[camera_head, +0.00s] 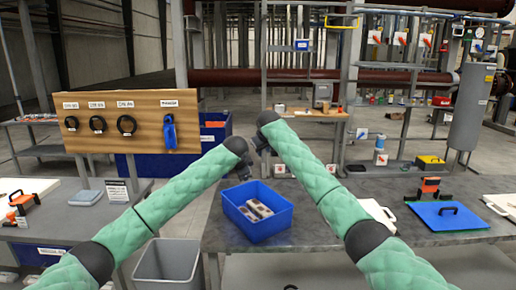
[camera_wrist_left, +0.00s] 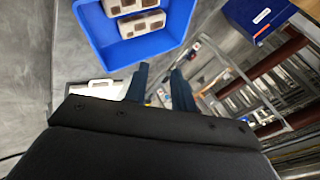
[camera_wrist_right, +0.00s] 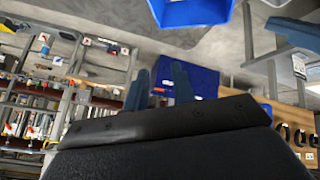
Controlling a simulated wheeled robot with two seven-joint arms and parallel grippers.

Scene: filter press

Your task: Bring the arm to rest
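My two green-sleeved arms reach forward and up in the head view, their ends close together near the middle. My right gripper (camera_head: 262,147) shows small and dark there. In the right wrist view its two blue fingers (camera_wrist_right: 159,76) stand apart with nothing between them.
A blue plate (camera_head: 448,216) lies to the right. A wooden board (camera_head: 100,105) with black rings stands at the left. A grey bin (camera_head: 168,262) stands on the floor.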

